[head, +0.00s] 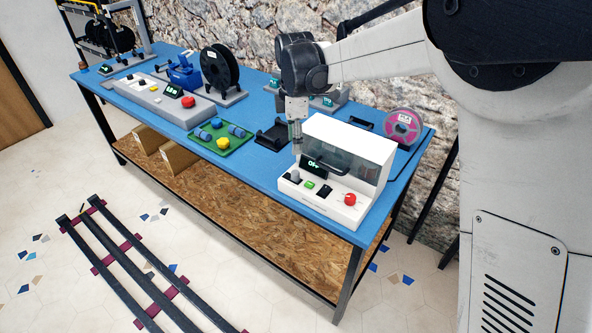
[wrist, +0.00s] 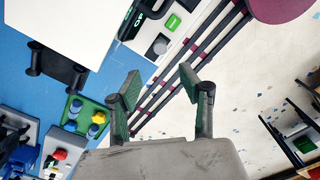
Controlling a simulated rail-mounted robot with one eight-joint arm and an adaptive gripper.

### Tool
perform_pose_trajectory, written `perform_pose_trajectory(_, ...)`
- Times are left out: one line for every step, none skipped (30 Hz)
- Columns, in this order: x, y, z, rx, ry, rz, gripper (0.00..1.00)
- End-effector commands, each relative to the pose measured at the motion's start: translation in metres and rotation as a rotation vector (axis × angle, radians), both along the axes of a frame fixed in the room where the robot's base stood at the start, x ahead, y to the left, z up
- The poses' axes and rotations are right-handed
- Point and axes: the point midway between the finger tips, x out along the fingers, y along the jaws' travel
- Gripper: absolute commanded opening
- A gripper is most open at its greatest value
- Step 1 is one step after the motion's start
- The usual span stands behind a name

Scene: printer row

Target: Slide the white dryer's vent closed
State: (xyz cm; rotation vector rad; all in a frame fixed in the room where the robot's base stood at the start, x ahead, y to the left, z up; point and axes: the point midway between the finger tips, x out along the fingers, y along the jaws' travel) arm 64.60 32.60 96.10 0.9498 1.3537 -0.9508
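The white dryer (head: 350,147) stands at the front right of the blue table. In the wrist view the dryer's white body (wrist: 65,25) and green button (wrist: 173,22) show at the top. My gripper (head: 297,150) points down at the dryer's left front corner, above the dark knob. In the wrist view its fingers (wrist: 160,78) are apart with nothing between them.
A green tray (head: 222,140) with blue and yellow parts lies left of the dryer. A grey machine (head: 150,97) and black spool (head: 220,68) are farther left.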

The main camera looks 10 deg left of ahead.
Motion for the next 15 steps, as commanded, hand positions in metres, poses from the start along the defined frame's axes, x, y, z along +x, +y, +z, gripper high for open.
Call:
perform_pose_trajectory(0.0,0.0,-0.01,0.0,0.0,0.0,0.39)
perform_pose_trajectory(0.0,0.0,-0.015,0.0,0.0,-0.001,0.39)
perform_pose_trajectory(0.0,0.0,-0.023,0.0,0.0,-0.001,0.39)
perform_pose_trajectory(0.0,0.0,-0.029,0.0,0.0,-0.001,0.39)
perform_pose_trajectory(0.0,0.0,-0.035,0.0,0.0,-0.001,0.39)
perform_pose_trajectory(0.0,0.0,-0.042,0.0,-0.001,-0.001,0.39)
perform_pose_trajectory(0.0,0.0,-0.048,0.0,-0.001,-0.001,0.39)
perform_pose_trajectory(0.0,0.0,-0.053,0.0,-0.001,-0.002,0.39)
perform_pose_trajectory(0.0,0.0,-0.061,0.0,-0.001,-0.002,0.39)
perform_pose_trajectory(0.0,0.0,-0.066,0.0,-0.001,-0.002,0.39)
perform_pose_trajectory(0.0,0.0,-0.071,0.0,-0.001,-0.002,0.39)
perform_pose_trajectory(0.0,0.0,-0.078,0.0,-0.001,-0.002,0.39)
perform_pose_trajectory(0.0,0.0,-0.083,0.0,-0.001,-0.002,0.39)
perform_pose_trajectory(0.0,0.0,-0.088,0.0,-0.001,-0.002,0.39)
perform_pose_trajectory(0.0,0.0,-0.093,0.0,-0.001,-0.002,0.39)
